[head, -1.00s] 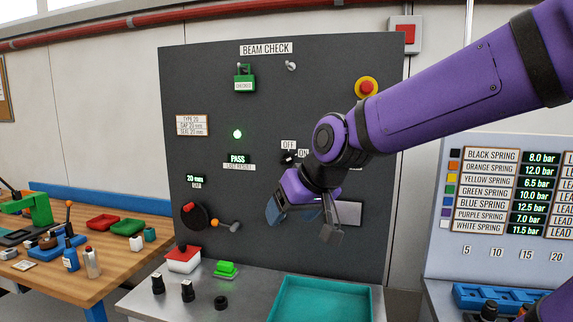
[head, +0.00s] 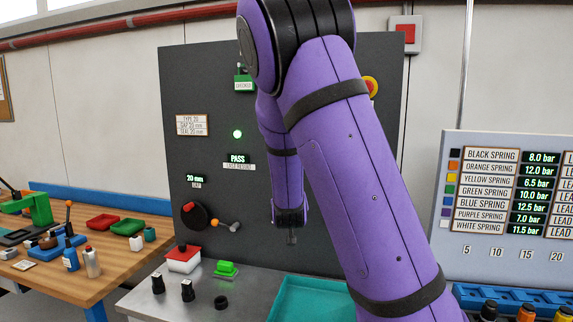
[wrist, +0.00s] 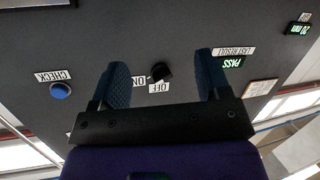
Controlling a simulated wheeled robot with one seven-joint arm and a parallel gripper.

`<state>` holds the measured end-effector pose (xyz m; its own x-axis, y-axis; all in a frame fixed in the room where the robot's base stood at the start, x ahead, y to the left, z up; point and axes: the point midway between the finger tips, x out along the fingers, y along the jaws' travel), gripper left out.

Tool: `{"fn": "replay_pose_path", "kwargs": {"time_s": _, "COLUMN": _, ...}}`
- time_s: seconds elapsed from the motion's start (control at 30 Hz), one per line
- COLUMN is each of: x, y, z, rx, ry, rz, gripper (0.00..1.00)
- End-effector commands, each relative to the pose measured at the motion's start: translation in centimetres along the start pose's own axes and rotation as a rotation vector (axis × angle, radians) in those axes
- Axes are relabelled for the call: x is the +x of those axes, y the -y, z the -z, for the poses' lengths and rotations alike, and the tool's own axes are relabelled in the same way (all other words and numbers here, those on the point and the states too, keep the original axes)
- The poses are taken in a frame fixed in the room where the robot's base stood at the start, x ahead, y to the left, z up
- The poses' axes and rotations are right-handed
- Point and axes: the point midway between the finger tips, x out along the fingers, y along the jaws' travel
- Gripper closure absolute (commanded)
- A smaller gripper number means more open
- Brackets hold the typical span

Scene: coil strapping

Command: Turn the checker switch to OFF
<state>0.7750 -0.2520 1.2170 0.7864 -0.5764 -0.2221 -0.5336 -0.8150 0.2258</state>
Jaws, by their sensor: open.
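The checker switch (wrist: 161,71) is a small black knob on the dark panel, seen in the wrist view, which shows the panel upside down. The OFF label (wrist: 158,88) and the ON label (wrist: 138,81) sit beside it. I cannot tell for sure which label the knob points to. My gripper (wrist: 161,61) is open, with one blue pad on each side of the knob in the picture. Nothing is between the pads except the view of the knob, and I see no contact.
A blue CHECK button (wrist: 60,90) is left in the wrist view. A teal tray (head: 300,300) lies below.

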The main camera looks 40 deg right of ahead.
Motion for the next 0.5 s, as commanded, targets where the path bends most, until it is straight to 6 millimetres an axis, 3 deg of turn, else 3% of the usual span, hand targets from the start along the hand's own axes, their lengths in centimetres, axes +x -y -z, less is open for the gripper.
{"fn": "replay_pose_path", "kwargs": {"time_s": 0.2, "x": 1.5, "y": -0.3, "z": 2.4, "rx": -0.174, "ry": -0.264, "rz": -0.148, "gripper": 0.3}}
{"fn": "replay_pose_path", "kwargs": {"time_s": 0.5, "x": 0.9, "y": 0.2, "z": 5.5, "rx": -0.312, "ry": -0.497, "rz": -0.238, "gripper": 0.3}}
